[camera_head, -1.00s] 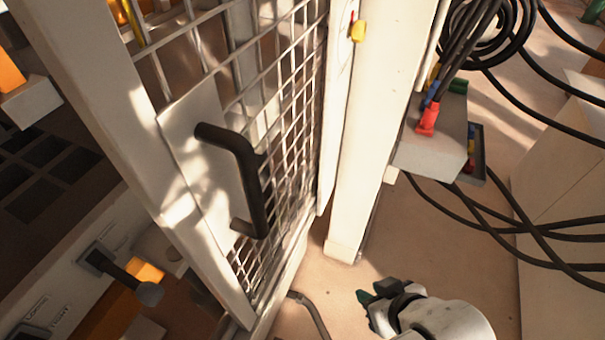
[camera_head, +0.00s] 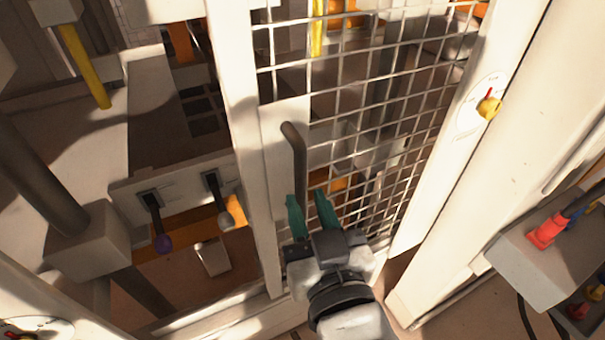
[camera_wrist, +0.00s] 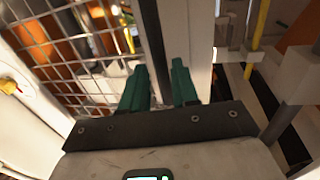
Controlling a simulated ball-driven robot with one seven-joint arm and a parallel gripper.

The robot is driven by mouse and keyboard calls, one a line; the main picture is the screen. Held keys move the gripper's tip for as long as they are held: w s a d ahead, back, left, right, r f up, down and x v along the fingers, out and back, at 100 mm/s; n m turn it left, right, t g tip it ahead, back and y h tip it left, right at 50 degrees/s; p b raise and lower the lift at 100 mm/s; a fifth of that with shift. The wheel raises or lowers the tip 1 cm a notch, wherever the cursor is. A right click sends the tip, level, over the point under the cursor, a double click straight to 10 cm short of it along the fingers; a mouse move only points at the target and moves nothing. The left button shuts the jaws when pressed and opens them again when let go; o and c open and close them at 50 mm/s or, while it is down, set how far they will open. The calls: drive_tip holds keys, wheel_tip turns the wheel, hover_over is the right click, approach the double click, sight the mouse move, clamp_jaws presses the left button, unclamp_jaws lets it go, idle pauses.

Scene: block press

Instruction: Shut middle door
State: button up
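The mesh door (camera_head: 365,115) has a white frame and a pale handle plate, and fills the middle of the head view. It appears to stand ajar, its handle side on the left and a white post on its right. Its dark bar handle (camera_head: 294,150) stands upright; it also shows in the wrist view (camera_wrist: 154,40). My gripper (camera_head: 312,205) is at the lower part of the handle. Its two green fingers are apart, and in the wrist view (camera_wrist: 160,85) the bar runs down between them. I cannot tell whether either finger touches the bar.
Left of the door, two levers (camera_head: 157,225) on a pale panel show without mesh in front. A yellow-and-red switch (camera_head: 488,107) is on the right post. A grey box with a red connector (camera_head: 545,232) and cables stands at the lower right.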

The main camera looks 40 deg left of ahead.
sight(302, 192)
drive_tip(key=x, duration=0.6)
drive_tip(key=shift+a+p, duration=0.1)
drive_tip(key=shift+p, duration=0.3)
clamp_jaws()
